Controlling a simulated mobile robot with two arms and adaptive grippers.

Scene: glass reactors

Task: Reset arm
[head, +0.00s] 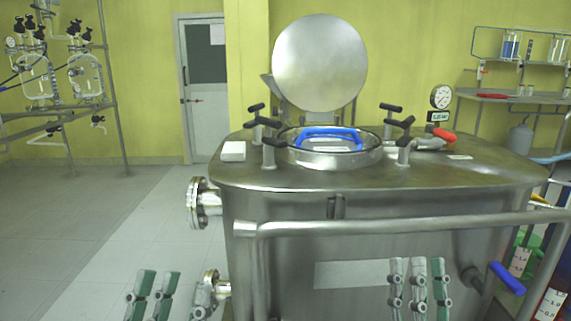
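My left gripper (165,295) shows at the bottom edge of the head view, left of the reactor, with its grey and green fingers pointing up. My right gripper (419,285) shows at the bottom in front of the reactor's front wall, fingers also pointing up. Both look empty. I cannot tell how far their fingers are apart, and the rest of both arms is out of view.
A steel reactor (450,178) fills the middle and right. Its round lid (320,62) stands raised behind a port with a blue handle (331,131). A horizontal rail (380,225) crosses its front. Floor (100,225) at left is clear. Glassware (38,82) stands far left.

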